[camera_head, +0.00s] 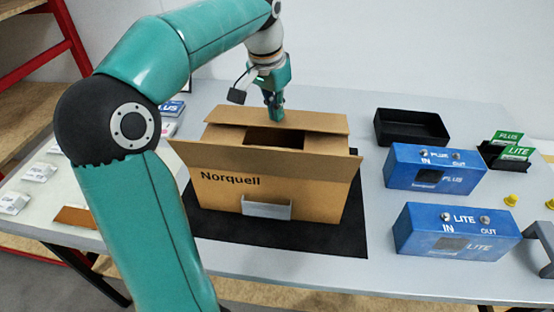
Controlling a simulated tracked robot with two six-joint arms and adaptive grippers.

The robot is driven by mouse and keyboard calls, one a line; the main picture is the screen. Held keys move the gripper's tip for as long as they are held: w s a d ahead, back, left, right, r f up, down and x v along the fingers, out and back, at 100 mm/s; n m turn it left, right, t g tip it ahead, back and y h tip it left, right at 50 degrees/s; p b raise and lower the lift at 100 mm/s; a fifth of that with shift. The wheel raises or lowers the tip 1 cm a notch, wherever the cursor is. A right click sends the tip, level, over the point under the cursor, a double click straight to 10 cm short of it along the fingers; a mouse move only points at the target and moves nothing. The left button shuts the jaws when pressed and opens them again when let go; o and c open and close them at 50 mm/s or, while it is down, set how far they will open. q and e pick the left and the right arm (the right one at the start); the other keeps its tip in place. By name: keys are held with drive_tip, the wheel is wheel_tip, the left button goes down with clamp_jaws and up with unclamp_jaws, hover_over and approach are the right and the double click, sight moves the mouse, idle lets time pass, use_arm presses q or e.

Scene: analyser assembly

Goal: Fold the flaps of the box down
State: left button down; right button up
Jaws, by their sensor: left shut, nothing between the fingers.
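The brown cardboard box (300,203), marked Norquell, stands on a black mat (345,238) on the table. Its wide front flap (265,163) sticks out toward me past both sides. The far flap (318,121) lies along the back edge. Shorter side panels lie inward at the left and right of a dark central opening (272,139). My left gripper (277,118) is shut and empty, pointing down at the far flap; I cannot tell whether it touches. My right gripper is not in view.
A black tray (410,145) and blue PLUS (432,170) and LITE (455,240) units stand right of the box. Green cards (513,152) in a holder and yellow pieces (511,200) lie farther right. White items (38,172) lie left. My left arm crosses the left side.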

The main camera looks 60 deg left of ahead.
use_arm(q)
drive_tip(key=shift+s+d+f, duration=0.15)
drive_tip(key=shift+d+f, duration=0.05)
drive_tip(key=shift+f, duration=0.35)
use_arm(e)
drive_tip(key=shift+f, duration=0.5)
use_arm(q)
drive_tip(key=shift+r, duration=0.1)
drive_tip(key=shift+f+b, duration=0.35)
drive_tip(key=shift+b, duration=0.1)
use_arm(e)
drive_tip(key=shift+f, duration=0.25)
use_arm(q)
drive_tip(key=shift+r, duration=0.15)
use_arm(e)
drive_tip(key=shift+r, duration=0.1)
use_arm(q)
wheel_tip(320, 180, up, 7)
drive_tip(key=p, duration=0.7)
drive_tip(key=shift+r+p, duration=0.2)
drive_tip(key=shift+p, duration=0.1)
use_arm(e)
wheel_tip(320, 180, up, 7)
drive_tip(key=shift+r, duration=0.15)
use_arm(q)
drive_tip(key=shift+f, duration=0.1)
